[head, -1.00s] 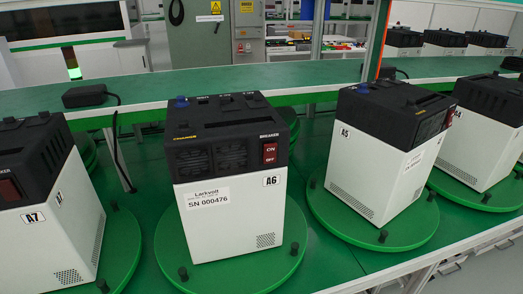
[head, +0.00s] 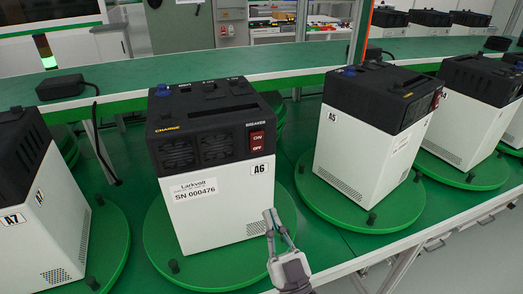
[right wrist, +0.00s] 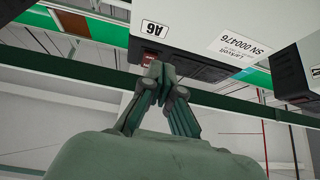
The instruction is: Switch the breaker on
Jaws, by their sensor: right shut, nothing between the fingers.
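The unit labelled A6 (head: 215,209) has a white body and a black top, and stands upright on a green round turntable plate (head: 157,245). Its red breaker switch (head: 257,140), marked ON and OFF, is on the right of the black front. I cannot tell which way it is set. My right gripper (head: 270,214) is shut and empty, fingers pointing up, below the switch near the lower right of A6. In the upside-down right wrist view, the fingertips (right wrist: 160,72) appear close to the switch (right wrist: 152,57); contact is unclear. My left gripper is out of view.
Unit A7 (head: 63,210) stands at left and unit A5 (head: 350,150) at right, each on a green plate. More units stand farther right. A black box with a cable (head: 60,87) sits on the rear green ledge (head: 210,75). Free room lies in front of the line's edge.

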